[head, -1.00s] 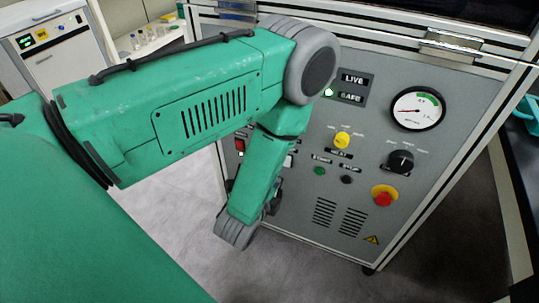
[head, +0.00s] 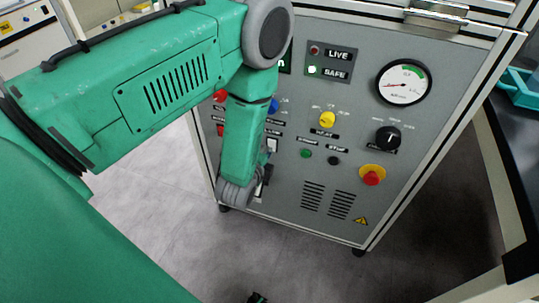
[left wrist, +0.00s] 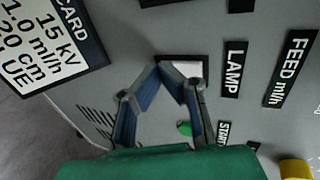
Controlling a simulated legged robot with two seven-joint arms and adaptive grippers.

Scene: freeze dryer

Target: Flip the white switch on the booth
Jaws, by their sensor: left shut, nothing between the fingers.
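The white switch (head: 272,145) is on the grey booth panel (head: 430,50), right beside my left forearm, and partly hidden. In the left wrist view the white switch (left wrist: 190,68) shows as a pale plate in a dark frame next to the LAMP label (left wrist: 234,69). My left gripper (left wrist: 170,70) is shut and empty, its fingertips overlapping the switch's lower left part in that view. I cannot tell whether they touch it, or which way the switch is set. In the head view my left gripper (head: 266,172) is small and dark, close to the panel.
A blue knob (head: 273,105), yellow knob (head: 327,119), green button (head: 306,153) and red emergency button (head: 372,176) are nearby. A small dark piece (head: 257,298) at the bottom edge is unclear. Floor lies open before the booth.

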